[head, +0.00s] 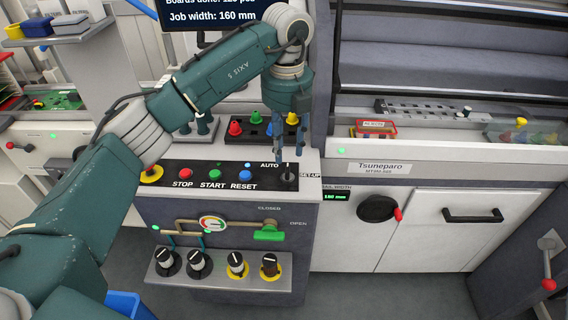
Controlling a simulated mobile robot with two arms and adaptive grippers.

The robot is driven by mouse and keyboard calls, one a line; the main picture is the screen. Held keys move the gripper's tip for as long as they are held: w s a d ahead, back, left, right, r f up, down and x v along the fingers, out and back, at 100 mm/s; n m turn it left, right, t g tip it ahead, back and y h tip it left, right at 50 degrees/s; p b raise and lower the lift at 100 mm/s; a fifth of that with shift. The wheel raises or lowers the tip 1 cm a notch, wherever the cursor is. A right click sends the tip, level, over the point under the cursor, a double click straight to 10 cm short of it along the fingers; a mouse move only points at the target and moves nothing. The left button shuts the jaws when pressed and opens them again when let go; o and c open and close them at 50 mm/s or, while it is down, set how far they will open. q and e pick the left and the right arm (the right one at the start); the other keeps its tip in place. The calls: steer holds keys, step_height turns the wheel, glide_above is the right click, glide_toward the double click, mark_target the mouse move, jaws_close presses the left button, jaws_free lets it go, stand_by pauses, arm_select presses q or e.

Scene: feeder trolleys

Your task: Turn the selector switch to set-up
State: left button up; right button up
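The selector switch (289,175) is a dark knob at the right end of the black button strip, between the labels AUTO on its upper left and SET-UP on its right. A pale mark shows near its top, but I cannot tell surely which label it points at. My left gripper (291,152) hangs fingers down just above and behind the switch in the picture. Its fingers look apart, with nothing between them. I cannot tell whether a fingertip touches the knob. My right gripper is not in view.
Stop (186,174), start (215,174) and reset (244,175) buttons sit left of the switch. Coloured pegs (235,128) stand behind. A crank wheel (377,208) is on the right.

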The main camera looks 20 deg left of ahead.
mark_target(287, 173)
arm_select(q)
step_height(287, 173, down, 6)
steer(key=shift+w+a+p, duration=0.1)
steer(key=shift+p, duration=0.5)
steer(key=shift+f, duration=0.7)
steer(key=c, duration=0.6)
jaws_close()
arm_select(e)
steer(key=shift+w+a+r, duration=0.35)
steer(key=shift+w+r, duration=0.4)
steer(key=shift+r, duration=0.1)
